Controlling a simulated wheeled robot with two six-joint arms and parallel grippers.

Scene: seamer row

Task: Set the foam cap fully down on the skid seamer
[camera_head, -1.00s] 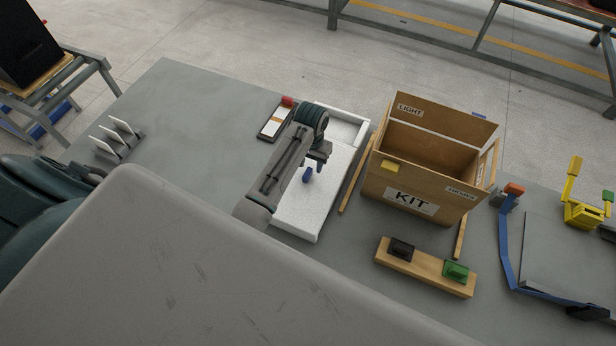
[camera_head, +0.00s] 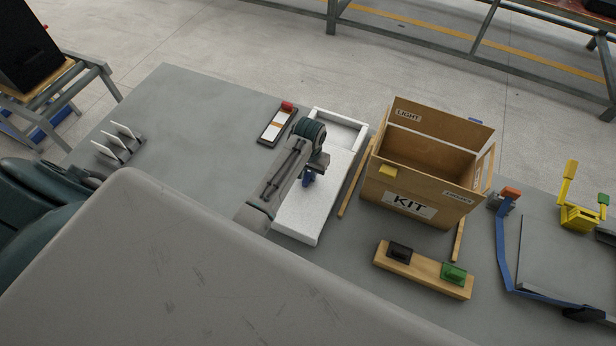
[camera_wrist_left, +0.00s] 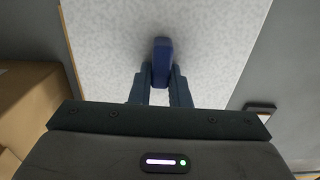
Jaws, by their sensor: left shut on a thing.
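The white foam cap (camera_head: 302,217) is a long speckled slab lying lengthwise on the grey table, with a blue upright tab (camera_head: 308,181) on its top. A white open-topped frame (camera_head: 350,118) shows at its far end. In the left wrist view the foam cap (camera_wrist_left: 105,40) fills the middle, and the blue tab (camera_wrist_left: 162,58) stands between my fingers. My left gripper (camera_head: 311,172) is shut on the tab; its fingers (camera_wrist_left: 160,86) flank it in the wrist view. I cannot tell which part is the skid seamer, nor whether a gap remains under the cap.
An open wooden KIT box (camera_head: 425,185) stands close right of the cap, with a wooden strip (camera_head: 349,187) between. A wooden block (camera_head: 425,272) with black and green pieces lies in front. A red-ended case (camera_head: 276,125) and a rack (camera_head: 119,145) are left. Table at left is mostly clear.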

